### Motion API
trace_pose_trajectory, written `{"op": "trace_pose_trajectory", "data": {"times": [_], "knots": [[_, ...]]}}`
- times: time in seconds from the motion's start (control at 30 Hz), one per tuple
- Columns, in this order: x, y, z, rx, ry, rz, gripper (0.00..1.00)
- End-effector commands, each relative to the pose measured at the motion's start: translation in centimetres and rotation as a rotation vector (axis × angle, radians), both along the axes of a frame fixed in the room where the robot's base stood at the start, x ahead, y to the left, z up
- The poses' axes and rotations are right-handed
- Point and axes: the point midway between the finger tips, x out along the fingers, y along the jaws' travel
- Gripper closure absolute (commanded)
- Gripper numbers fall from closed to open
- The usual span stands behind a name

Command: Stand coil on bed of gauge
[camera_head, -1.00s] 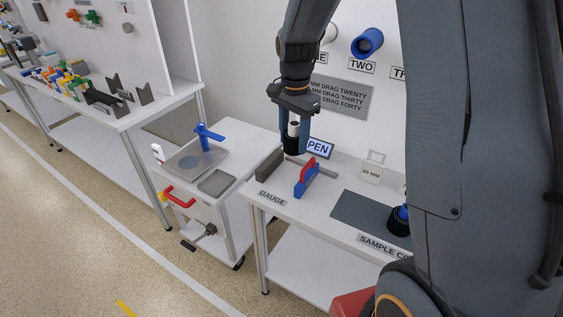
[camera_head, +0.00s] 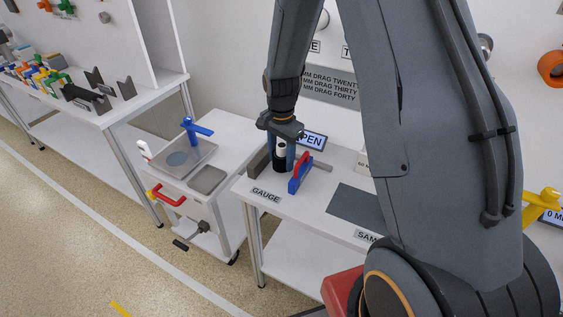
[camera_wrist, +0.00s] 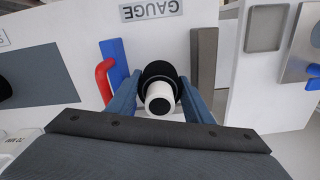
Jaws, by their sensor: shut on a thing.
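The coil (camera_head: 280,166), a black roll on a white core, is upright in my gripper (camera_head: 282,158). In the wrist view I look down on the coil (camera_wrist: 159,76) and its white core end, with a blue finger of my gripper (camera_wrist: 160,82) on each side. The gauge has a grey block (camera_head: 258,162) and a blue jaw (camera_head: 296,183) with a red handle (camera_head: 301,166). The coil is between block and jaw, low over the white bed, apart from the jaw. I cannot tell whether its underside touches the bed.
The GAUGE label (camera_head: 265,195) is at the bench's front edge. A dark grey mat (camera_head: 356,207) lies to the right. The OPEN display (camera_head: 313,140) stands behind. A cart with a grey tray (camera_head: 207,180) stands left, across a gap.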

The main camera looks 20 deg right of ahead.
Motion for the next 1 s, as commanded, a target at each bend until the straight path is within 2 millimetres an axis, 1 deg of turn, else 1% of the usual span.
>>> {"op": "trace_pose_trajectory", "data": {"times": [0.03,0.1,0.2,0.6,0.63,0.73,1.0], "knots": [[-0.1,0.0,-0.7,0.0,0.004,0.0,0.83],[0.0,0.0,-1.5,0.0,0.001,0.0,0.83],[0.0,0.0,-2.3,0.0,0.0,0.0,0.83],[0.0,0.0,-2.8,0.0,0.0,0.0,0.83],[0.0,0.0,-2.8,0.0,0.0,0.0,0.52],[0.0,0.0,-2.8,0.0,0.0,0.0,0.35],[0.0,0.0,-2.7,0.0,0.0,0.0,0.35]]}}
